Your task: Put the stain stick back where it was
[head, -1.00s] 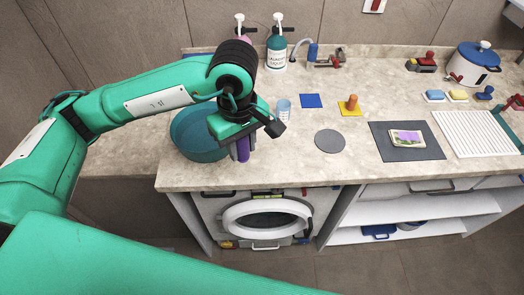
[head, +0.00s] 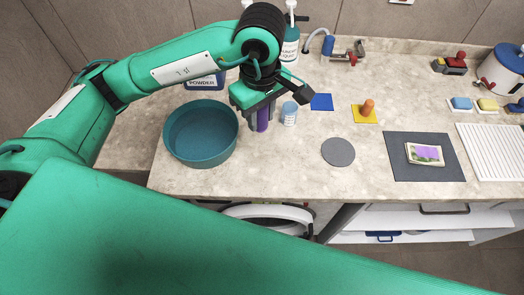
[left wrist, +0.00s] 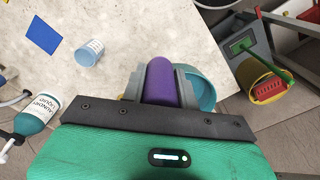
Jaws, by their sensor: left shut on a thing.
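My left gripper (head: 261,116) is shut on a purple stick (head: 262,122), which I take for the stain stick. It holds the stick upright above the counter, between the teal basin (head: 175,150) and a small clear cup (head: 289,114). In the left wrist view the purple stick (left wrist: 161,82) sits between the fingers, with part of the basin (left wrist: 203,88) behind it. The stick's lower end and any gap to the counter are hard to judge. A blue square (head: 321,102), a grey disc (head: 338,152) and a yellow square (head: 358,115) lie to the right. My right gripper is out of view.
An orange-knobbed piece (head: 368,107) stands on the yellow square. A dark mat (head: 400,168) carries a small pictured block (head: 424,154). A labelled bottle (head: 290,48) and a blue powder box (head: 204,82) stand behind my gripper.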

